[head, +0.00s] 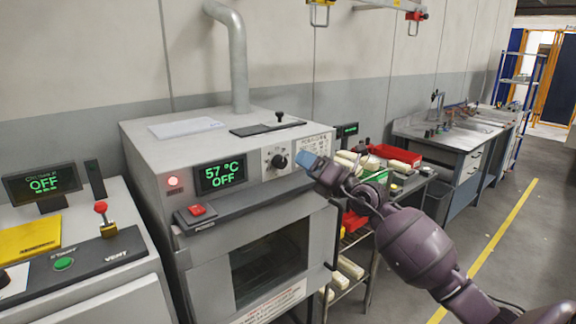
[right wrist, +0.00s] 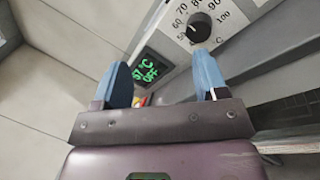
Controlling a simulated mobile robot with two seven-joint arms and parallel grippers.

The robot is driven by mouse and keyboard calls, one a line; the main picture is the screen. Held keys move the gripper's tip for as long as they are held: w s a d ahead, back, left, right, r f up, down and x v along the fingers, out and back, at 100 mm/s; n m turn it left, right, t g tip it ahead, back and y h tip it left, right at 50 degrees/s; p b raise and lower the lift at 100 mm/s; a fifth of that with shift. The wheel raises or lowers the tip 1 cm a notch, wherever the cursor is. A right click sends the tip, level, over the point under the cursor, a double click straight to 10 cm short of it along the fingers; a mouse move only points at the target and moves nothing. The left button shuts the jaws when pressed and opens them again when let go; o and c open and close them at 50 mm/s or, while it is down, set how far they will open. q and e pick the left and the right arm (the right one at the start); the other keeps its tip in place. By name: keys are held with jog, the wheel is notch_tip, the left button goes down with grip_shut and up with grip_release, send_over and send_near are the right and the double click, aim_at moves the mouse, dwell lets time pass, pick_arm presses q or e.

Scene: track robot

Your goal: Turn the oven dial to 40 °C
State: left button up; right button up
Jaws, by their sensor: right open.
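The oven (head: 258,215) is a grey box with a window in its front door. Its black dial (head: 280,161) sits on a pale scale plate right of the green display (head: 220,175), which reads 57 °C OFF. In the right wrist view the dial (right wrist: 198,27) is at the upper right, with numbers such as 60, 70, 80 and 90 around it; its exact setting is too small to tell. My right gripper (head: 308,160) is just right of the dial, apart from it. Its blue fingers (right wrist: 165,80) are open and empty. My left gripper is out of view.
A red POWER switch (head: 197,210) and a lit red lamp (head: 173,181) are on the oven front. A vent machine (head: 80,255) stands at the left. A shelf with red bins (head: 395,153) and pale blocks stands right of the oven. A workbench (head: 455,150) is farther back.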

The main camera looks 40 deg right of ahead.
aim_at(283, 163)
jog(key=w+f, duration=0.1)
jog(key=w, duration=0.2)
jog(key=w+f+g+h+p, duration=0.1)
jog(key=w, duration=0.3)
jog(key=w+f+h, duration=0.1)
jog(key=w, duration=0.2)
jog(key=shift+w+g, duration=0.35)
jog(key=shift+g, duration=0.05)
jog(key=c, duration=0.9)
